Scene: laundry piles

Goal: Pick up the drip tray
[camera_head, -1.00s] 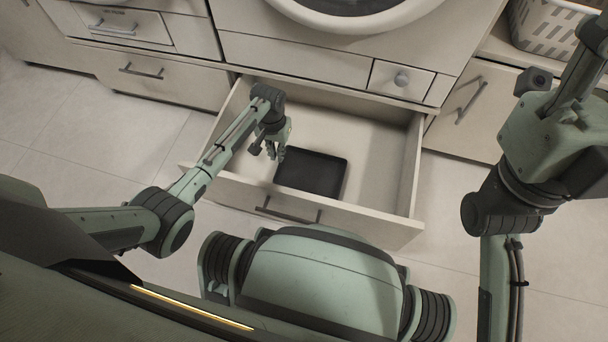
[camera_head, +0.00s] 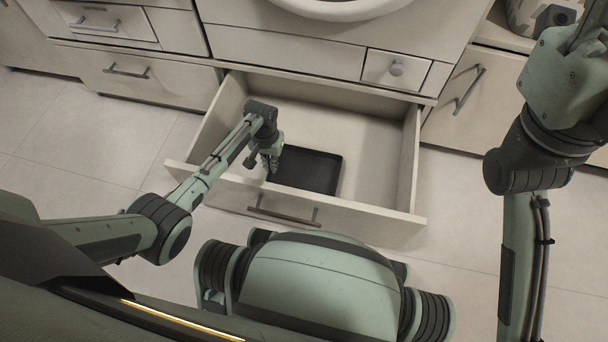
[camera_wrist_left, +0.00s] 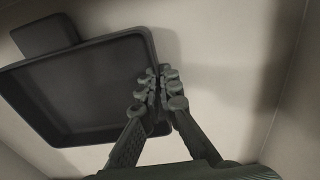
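The drip tray (camera_head: 310,171) is a dark, shallow, rectangular tray inside the open drawer, toward its front and left of the middle. It also shows in the left wrist view (camera_wrist_left: 85,92), filling the left half. My left gripper (camera_head: 270,164) reaches down into the drawer at the tray's left side. In the left wrist view its fingers (camera_wrist_left: 159,90) are close together, with the tray's rim between them. The fingertips partly hide that rim. I cannot tell whether the tray is lifted off the drawer floor. My right gripper is out of view.
The open drawer (camera_head: 385,171) has pale walls around the tray, and its front panel with a bar handle (camera_head: 283,214) stands near my body. Its right side is empty. Closed cabinets flank it.

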